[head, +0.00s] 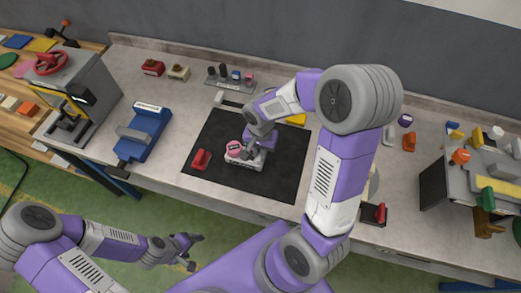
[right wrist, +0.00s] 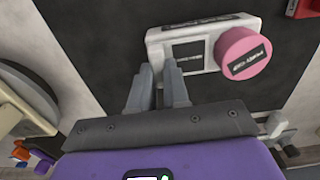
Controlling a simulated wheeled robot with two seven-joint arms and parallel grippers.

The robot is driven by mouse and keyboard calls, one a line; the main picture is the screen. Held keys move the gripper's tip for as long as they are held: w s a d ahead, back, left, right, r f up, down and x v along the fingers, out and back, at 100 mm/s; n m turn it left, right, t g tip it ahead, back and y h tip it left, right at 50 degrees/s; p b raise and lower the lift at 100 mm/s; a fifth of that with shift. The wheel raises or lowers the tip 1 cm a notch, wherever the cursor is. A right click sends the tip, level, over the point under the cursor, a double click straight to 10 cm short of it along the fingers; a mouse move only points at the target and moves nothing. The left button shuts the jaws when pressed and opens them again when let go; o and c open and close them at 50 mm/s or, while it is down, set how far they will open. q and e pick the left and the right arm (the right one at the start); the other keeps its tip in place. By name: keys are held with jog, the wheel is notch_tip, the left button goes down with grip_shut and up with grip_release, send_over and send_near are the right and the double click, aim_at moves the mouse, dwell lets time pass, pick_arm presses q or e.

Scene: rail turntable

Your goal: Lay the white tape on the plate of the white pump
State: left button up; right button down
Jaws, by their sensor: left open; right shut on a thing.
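The white pump (head: 243,163) sits on a black mat, with a round pink cap (head: 235,147) on it. In the right wrist view the pump (right wrist: 157,48) shows a dark square plate (right wrist: 188,55) with a small pale label, beside the pink cap (right wrist: 243,53). My right gripper (right wrist: 158,70) is shut, its fingertips at the pump's near edge by the plate. The white tape can hardly be made out; what is between the fingertips is mostly hidden. My left gripper (head: 194,251) is open and empty, off the bench's front edge.
The black mat (head: 230,125) also carries a red block (head: 201,158) left of the pump. A yellow piece (head: 296,119) lies behind my right arm. A blue vise-like device (head: 143,132) stands left of the mat; a grey machine with a red wheel (head: 85,90) is further left.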

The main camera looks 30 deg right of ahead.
jog(key=shift+f, duration=0.15)
jog(key=c, duration=1)
grip_release()
jog(key=shift+c, duration=0.2)
jog(key=shift+r+p, duration=0.65)
jog(key=shift+r, duration=3.15)
